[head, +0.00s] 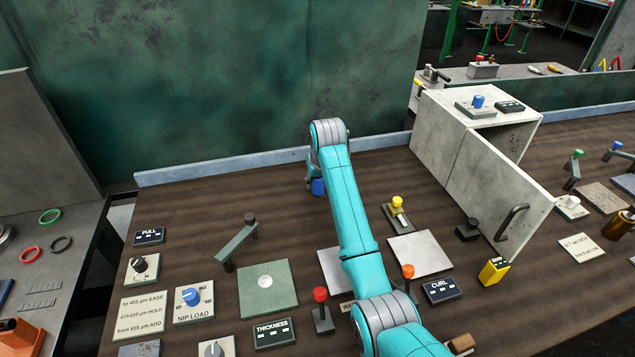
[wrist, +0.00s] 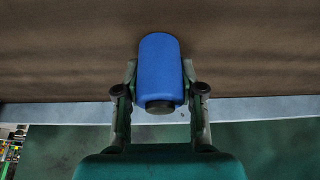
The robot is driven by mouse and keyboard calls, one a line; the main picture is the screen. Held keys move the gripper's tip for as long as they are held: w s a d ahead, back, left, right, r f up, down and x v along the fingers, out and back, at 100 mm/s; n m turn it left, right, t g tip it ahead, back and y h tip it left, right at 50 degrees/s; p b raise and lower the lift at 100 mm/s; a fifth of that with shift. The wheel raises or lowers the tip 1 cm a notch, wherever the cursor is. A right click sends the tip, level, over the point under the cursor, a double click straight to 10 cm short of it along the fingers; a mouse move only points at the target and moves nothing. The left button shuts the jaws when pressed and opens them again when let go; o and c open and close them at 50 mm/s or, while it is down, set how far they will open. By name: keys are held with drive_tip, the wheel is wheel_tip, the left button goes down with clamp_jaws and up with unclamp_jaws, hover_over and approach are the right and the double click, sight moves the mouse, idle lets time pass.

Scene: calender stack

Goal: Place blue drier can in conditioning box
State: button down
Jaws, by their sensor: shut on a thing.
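The blue drier can (wrist: 160,68) is a blue cylinder with a dark end, seen between the fingers of my gripper (wrist: 160,92) in the wrist view. My gripper is shut on it. In the head view the can (head: 317,187) shows at the far side of the brown bench, partly hidden by my teal arm. Whether it touches the bench is hard to tell. A pale grey box (head: 440,130), which looks like the conditioning box, stands to the right of my arm. Its door (head: 497,190) with a dark handle stands open toward the front. Its interior is mostly hidden.
A blue-grey rail (head: 200,169) and a green wall (head: 220,90) run behind the bench. Levers with yellow (head: 397,202), red (head: 320,295) and orange (head: 408,271) knobs stand near my arm. A yellow block (head: 493,271) sits by the door.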

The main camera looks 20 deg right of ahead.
drive_tip(key=shift+f, duration=0.25)
drive_tip(key=c, duration=0.7)
unclamp_jaws()
drive_tip(key=shift+f, duration=0.15)
